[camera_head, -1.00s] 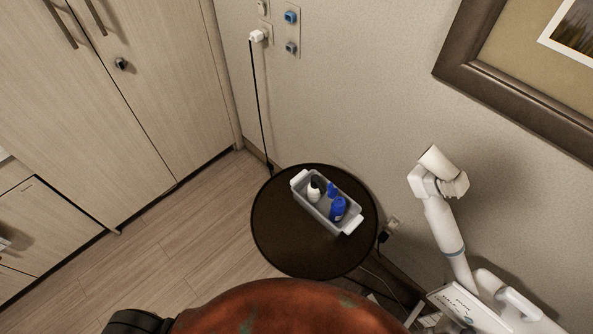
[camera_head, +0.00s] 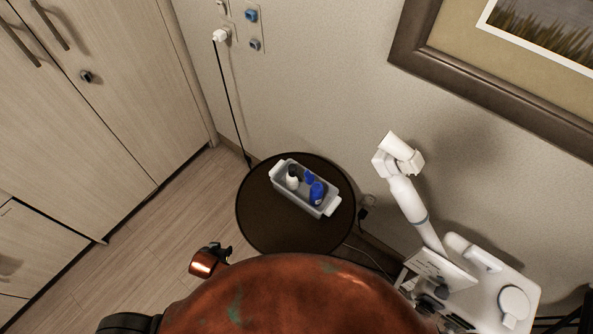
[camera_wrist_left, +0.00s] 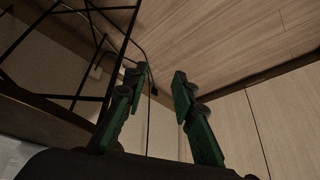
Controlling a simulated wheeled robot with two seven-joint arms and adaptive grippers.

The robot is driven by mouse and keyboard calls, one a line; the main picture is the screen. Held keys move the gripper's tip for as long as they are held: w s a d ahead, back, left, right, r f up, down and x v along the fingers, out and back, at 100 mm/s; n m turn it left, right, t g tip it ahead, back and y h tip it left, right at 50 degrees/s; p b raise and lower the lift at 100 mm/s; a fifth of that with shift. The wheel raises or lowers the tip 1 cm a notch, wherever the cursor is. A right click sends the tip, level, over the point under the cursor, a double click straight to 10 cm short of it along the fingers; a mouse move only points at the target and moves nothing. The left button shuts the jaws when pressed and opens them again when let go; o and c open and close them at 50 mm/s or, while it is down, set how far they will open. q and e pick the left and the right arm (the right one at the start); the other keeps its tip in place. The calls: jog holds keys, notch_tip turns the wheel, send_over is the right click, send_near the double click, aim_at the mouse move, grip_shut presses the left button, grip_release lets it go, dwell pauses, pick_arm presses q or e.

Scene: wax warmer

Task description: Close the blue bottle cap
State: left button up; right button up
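A blue bottle (camera_head: 317,196) stands in a grey tray (camera_head: 329,213) on the round dark table. A smaller blue piece (camera_head: 309,177) shows just behind it; I cannot tell if this is the cap or whether it is attached. A white bottle with a black top (camera_head: 292,181) stands beside them in the tray. My left gripper (camera_head: 226,252) is low at the left of the table, apart from the tray. In the left wrist view its green fingers (camera_wrist_left: 158,77) are spread with nothing between them. My right gripper is not in view.
The round table (camera_head: 262,225) has bare room to the left of and in front of the tray. A white arm-like device (camera_head: 408,200) stands at the right. A cord hangs down the wall behind the table. Thin black bars (camera_wrist_left: 75,50) show in the left wrist view.

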pick_arm(q)
jog(key=w+d+r+t, duration=0.2)
jog(key=w+d+r, duration=0.1)
jog(key=w+r, duration=0.35)
jog(key=m+t+h+p, duration=0.2)
jog(key=m+t+h, duration=0.1)
jog(key=h, duration=0.7)
send_near(304, 173)
jog(key=x, duration=0.3)
jog(key=shift+w+d+f, duration=0.15)
jog(key=shift+w+d, duration=0.2)
jog(key=shift+d, duration=0.05)
jog(key=b+x, duration=0.1)
jog(key=x, duration=0.6)
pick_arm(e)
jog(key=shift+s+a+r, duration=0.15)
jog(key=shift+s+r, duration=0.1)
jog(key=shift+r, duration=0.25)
pick_arm(q)
grip_shut()
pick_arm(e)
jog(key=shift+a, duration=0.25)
